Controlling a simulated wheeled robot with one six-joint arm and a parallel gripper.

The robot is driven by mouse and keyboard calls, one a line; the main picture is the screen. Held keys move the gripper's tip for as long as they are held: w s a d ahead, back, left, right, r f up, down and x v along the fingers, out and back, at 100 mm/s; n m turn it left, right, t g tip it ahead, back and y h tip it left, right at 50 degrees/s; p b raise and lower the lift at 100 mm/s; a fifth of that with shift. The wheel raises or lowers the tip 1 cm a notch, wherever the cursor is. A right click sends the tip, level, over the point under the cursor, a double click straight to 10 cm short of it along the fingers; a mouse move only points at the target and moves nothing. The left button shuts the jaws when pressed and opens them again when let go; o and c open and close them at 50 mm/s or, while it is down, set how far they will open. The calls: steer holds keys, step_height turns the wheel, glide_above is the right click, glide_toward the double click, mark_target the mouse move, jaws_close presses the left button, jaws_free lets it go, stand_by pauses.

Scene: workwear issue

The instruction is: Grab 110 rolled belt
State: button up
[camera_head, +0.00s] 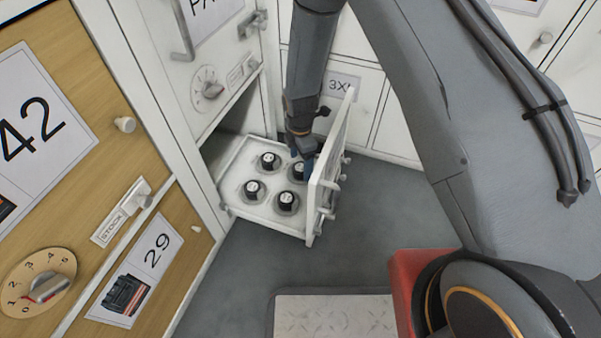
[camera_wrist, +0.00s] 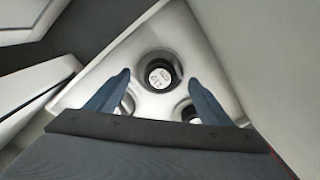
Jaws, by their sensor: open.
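A white pull-out drawer (camera_head: 240,200) stands open, with several dark rolled belts in round recesses, each with a white label on top. The head view shows a back left roll (camera_head: 268,160), a front left roll (camera_head: 254,188), a front roll (camera_head: 287,200) and a back right roll (camera_head: 299,171) partly hidden by my gripper. My gripper (camera_head: 304,158) is low over the drawer's right side. In the wrist view, my open gripper (camera_wrist: 159,79) has its blue fingers on either side of a rolled belt (camera_wrist: 160,74). Its label is rotated and too small to read surely.
The drawer's tall front panel (camera_head: 328,170) stands close to the right of my gripper. The white cabinet (camera_head: 205,60) rises behind and above the drawer. A wooden cabinet (camera_head: 90,150) is at the left. Grey floor (camera_head: 375,210) is clear to the right.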

steer(key=shift+f, duration=0.7)
steer(key=shift+r, duration=0.1)
steer(key=c, duration=1.2)
steer(key=shift+r, duration=0.1)
